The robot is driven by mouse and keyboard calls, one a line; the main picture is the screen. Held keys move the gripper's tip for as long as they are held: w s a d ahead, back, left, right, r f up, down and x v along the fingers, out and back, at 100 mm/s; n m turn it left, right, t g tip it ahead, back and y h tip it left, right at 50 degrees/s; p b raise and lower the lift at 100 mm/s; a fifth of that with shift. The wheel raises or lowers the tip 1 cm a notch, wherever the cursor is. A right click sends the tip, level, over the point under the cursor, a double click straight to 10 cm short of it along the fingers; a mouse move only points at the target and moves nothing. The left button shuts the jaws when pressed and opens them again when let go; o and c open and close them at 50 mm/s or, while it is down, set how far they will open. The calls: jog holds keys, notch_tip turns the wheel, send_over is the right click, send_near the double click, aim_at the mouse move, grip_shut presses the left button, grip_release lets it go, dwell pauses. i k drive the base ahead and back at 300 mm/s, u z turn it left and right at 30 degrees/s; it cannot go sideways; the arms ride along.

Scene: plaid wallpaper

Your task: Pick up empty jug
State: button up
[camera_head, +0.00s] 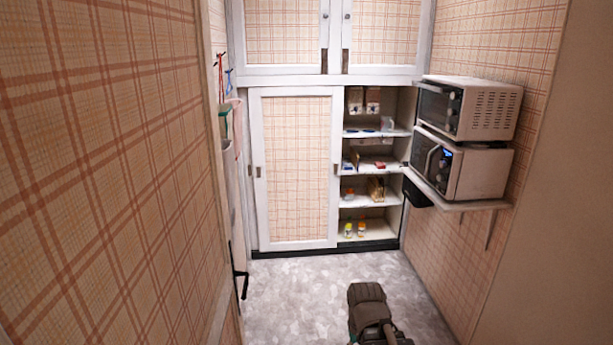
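I cannot make out a jug for certain. A small pale vessel-like object (387,123) stands on the upper shelf of the open cupboard section, at its right side. It is too small to tell whether it is a jug or whether it is empty. Part of my own dark arm shows at the bottom, right of the middle, over the floor and well short of the cupboard. My gripper's fingers do not show.
The cupboard (251,160) has a closed plaid sliding door (295,165) beside open shelves with small packages and bottles. Two stacked microwaves (468,108) (478,172) stand on a wall shelf (478,205) at right. A plaid surface (110,170) fills the left. The grey floor (300,295) is clear ahead.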

aim_at(386, 121)
jog(key=z, duration=0.1)
jog(key=i, duration=1.55)
jog(key=z, duration=0.2)
jog(key=i, duration=1.7)
jog(key=z, duration=0.15)
